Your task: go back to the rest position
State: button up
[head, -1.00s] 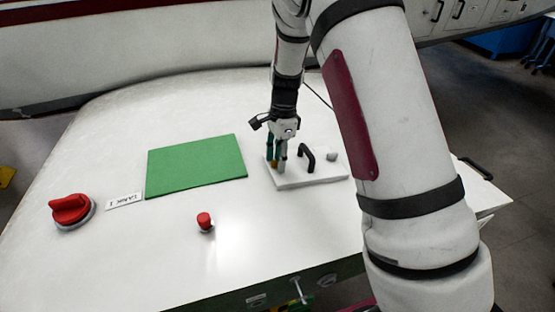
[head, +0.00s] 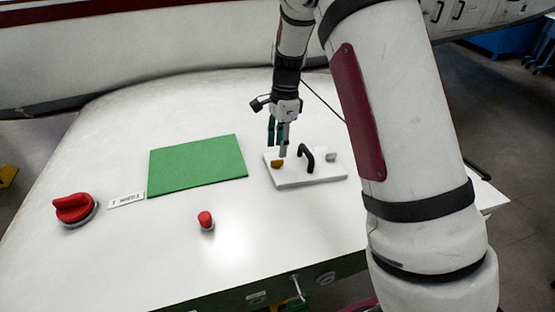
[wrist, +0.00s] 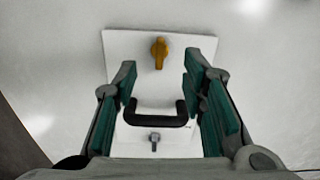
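My gripper (head: 279,139) is above the left part of a small white plate (head: 298,181) on the white table. The plate carries an orange knob (head: 277,163), a black arched handle (head: 307,158) and a small grey knob (head: 331,157). The orange knob also shows in the wrist view (wrist: 159,52), beyond the fingertips and apart from them.
A green mat (head: 197,165) lies left of the plate. A red rotary knob (head: 75,209) with a label (head: 126,200) is at the far left, and a small red button (head: 206,220) is nearer the front. Bare table surrounds them.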

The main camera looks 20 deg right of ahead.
jog(key=s+r+n+t, duration=0.2)
jog(key=s+r+n, duration=0.3)
jog(key=r, duration=0.4)
jog(key=s+r+n+t, duration=0.1)
jog(key=s+r+n, duration=0.2)
jog(key=s+r, duration=0.55)
jog(key=s+r+n+t, duration=0.1)
jog(key=s+n, duration=0.3)
jog(key=s, duration=0.4)
jog(key=s+r+n+t+h, duration=0.1)
jog(key=s+r+n+t, duration=0.1)
jog(key=s+r+n, duration=0.2)
jog(key=shift+s+n+t, duration=0.3)
jog(key=shift+s+n, duration=0.4)
jog(key=shift+s, duration=1.15)
jog(key=shift+a, duration=0.1)
